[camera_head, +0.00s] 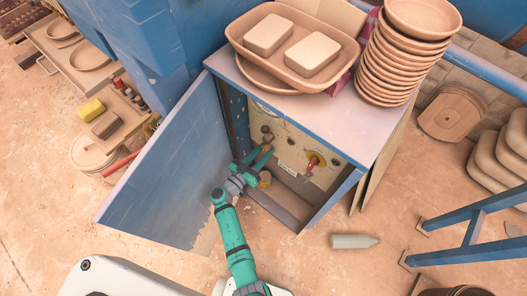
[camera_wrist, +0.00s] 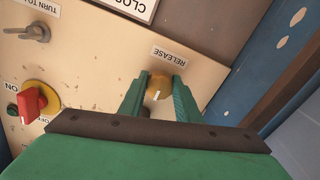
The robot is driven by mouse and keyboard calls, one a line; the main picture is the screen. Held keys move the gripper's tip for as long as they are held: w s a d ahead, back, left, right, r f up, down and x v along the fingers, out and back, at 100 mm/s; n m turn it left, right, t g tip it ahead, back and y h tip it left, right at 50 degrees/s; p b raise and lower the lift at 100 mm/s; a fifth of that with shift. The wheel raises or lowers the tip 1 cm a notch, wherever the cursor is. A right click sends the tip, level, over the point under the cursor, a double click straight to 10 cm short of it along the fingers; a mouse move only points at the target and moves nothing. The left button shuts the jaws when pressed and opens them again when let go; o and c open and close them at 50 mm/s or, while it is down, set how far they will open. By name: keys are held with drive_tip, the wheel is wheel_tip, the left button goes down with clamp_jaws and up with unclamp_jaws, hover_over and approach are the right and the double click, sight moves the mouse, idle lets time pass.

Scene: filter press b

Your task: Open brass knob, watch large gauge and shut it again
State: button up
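The brass knob (camera_wrist: 158,88) shows in the wrist view on a cream panel by a RELEASE label (camera_wrist: 169,56). It is round, with a white pointer mark. My gripper (camera_wrist: 161,84) has one green finger on each side of it, and I see no clear gap between fingers and knob. In the head view my gripper (camera_head: 261,150) reaches into the open blue cabinet and partly hides the knob area. A pale round dial (camera_head: 267,109), perhaps the large gauge, is mostly hidden below the cabinet top's edge. Its reading cannot be made out.
A red knob on a yellow base (camera_wrist: 34,101) and a grey turn switch (camera_wrist: 33,32) share the panel. The blue cabinet door (camera_head: 165,165) stands open left of my arm. A tray (camera_head: 292,70) and stacked bowls (camera_head: 388,65) stand on the cabinet. A bottle (camera_head: 353,241) lies on the floor.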

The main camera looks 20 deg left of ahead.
drive_tip(key=shift+n, duration=0.4)
drive_tip(key=n, duration=0.3)
drive_tip(key=shift+d, duration=0.1)
drive_tip(key=n, duration=0.4)
drive_tip(key=shift+d+r, duration=0.1)
drive_tip(key=shift+r, duration=0.05)
drive_tip(key=n, duration=0.5)
drive_tip(key=shift+w, duration=0.1)
drive_tip(key=shift+r+n, duration=0.1)
drive_tip(key=shift+n, duration=1.8)
drive_tip(key=shift+w, duration=0.1)
drive_tip(key=shift+d, duration=0.1)
